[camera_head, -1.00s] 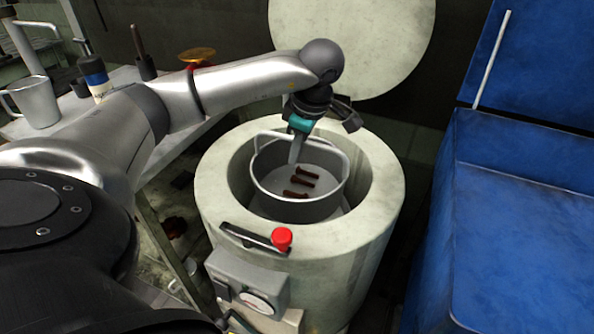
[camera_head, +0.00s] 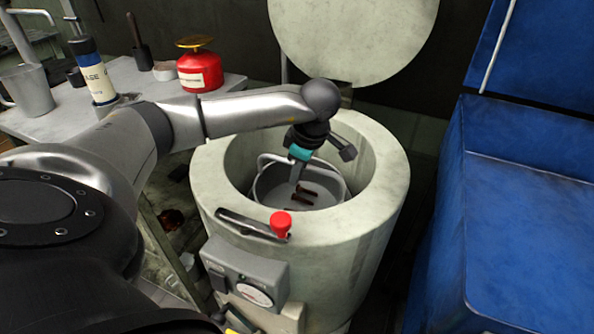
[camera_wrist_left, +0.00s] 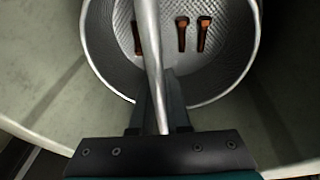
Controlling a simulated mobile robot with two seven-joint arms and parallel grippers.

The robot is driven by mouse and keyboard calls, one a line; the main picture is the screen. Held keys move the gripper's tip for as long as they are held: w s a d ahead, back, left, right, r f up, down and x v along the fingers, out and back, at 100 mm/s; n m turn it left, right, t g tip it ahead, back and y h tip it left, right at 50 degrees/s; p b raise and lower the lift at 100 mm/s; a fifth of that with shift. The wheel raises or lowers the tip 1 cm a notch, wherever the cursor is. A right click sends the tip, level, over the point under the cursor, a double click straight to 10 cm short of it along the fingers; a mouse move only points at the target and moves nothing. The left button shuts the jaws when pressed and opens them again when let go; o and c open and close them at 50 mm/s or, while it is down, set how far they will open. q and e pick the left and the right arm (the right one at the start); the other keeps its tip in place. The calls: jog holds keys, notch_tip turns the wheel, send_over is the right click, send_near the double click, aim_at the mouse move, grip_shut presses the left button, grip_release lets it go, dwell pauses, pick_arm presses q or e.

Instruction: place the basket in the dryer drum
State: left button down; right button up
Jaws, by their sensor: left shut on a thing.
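The metal basket (camera_head: 330,187), with its raised handle and a few brown bolts (camera_head: 303,194) inside, is within the dryer drum (camera_head: 385,195), below the drum's rim. The drum is a pale round housing open at the top. My left gripper (camera_head: 297,180) reaches down into the opening and is shut on the basket's handle. In the left wrist view the handle (camera_wrist_left: 150,50) runs between the fingers, with the basket (camera_wrist_left: 98,55) and bolts (camera_wrist_left: 183,35) below. Whether the basket touches the drum's floor is hidden. My right gripper is not seen.
The round lid (camera_head: 350,35) stands open behind the drum. A red knob (camera_head: 281,223) is on the front rim. A blue bin (camera_head: 530,230) stands at right. At left, a table (camera_head: 130,80) holds a red can (camera_head: 198,72), a bottle (camera_head: 97,75) and a mug (camera_head: 30,92).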

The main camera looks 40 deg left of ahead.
pick_arm(q)
jog(key=c, duration=0.9)
grip_release()
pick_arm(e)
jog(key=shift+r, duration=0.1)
pick_arm(q)
jog(key=p+v, duration=0.5)
jog(key=v, duration=0.7)
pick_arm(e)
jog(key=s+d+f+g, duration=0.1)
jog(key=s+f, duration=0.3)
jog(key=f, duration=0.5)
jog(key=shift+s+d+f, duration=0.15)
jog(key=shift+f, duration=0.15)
pick_arm(q)
jog(key=shift+r, duration=0.1)
